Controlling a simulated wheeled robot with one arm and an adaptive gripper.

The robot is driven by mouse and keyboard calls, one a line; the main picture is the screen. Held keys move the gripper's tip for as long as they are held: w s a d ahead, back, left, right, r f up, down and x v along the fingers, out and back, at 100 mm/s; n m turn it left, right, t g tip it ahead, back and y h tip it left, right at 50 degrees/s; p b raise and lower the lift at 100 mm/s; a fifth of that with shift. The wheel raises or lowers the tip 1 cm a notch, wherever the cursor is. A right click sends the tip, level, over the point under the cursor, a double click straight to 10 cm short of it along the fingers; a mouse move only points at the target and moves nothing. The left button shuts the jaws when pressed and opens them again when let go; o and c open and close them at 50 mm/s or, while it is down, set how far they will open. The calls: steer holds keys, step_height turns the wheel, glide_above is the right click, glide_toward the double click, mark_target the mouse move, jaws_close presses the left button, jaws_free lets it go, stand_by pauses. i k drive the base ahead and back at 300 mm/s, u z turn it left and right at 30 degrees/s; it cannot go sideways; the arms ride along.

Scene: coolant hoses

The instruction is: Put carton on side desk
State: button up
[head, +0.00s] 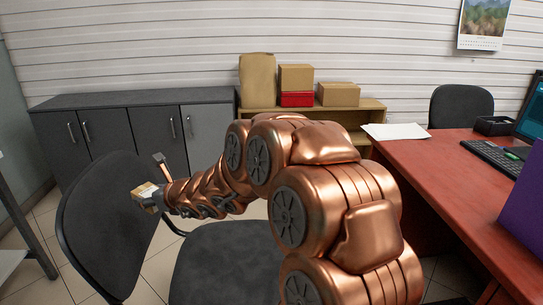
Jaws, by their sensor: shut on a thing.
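My copper-coloured arm reaches from the lower right toward the left. My gripper (153,199) is at its far end, over the back of a dark chair, and is shut on a small tan carton (140,189) with a pale top. The gripper and arm hide part of the carton. I cannot tell for sure which surface is the side desk. The edge of a table-like thing with a dark metal leg (28,228) shows at the far left, apart from the carton.
A dark chair (105,225) stands under my gripper. A grey cabinet (115,100) is behind it. A low wooden shelf (368,108) bears boxes. A reddish desk (440,180) with keyboard and papers is on the right. Tiled floor shows at lower left.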

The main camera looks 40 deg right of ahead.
mark_target(485, 202)
steer(key=z, duration=2.15)
steer(key=k, duration=1.45)
steer(key=u, duration=0.85)
steer(key=i, duration=0.95)
steer(key=u, duration=0.05)
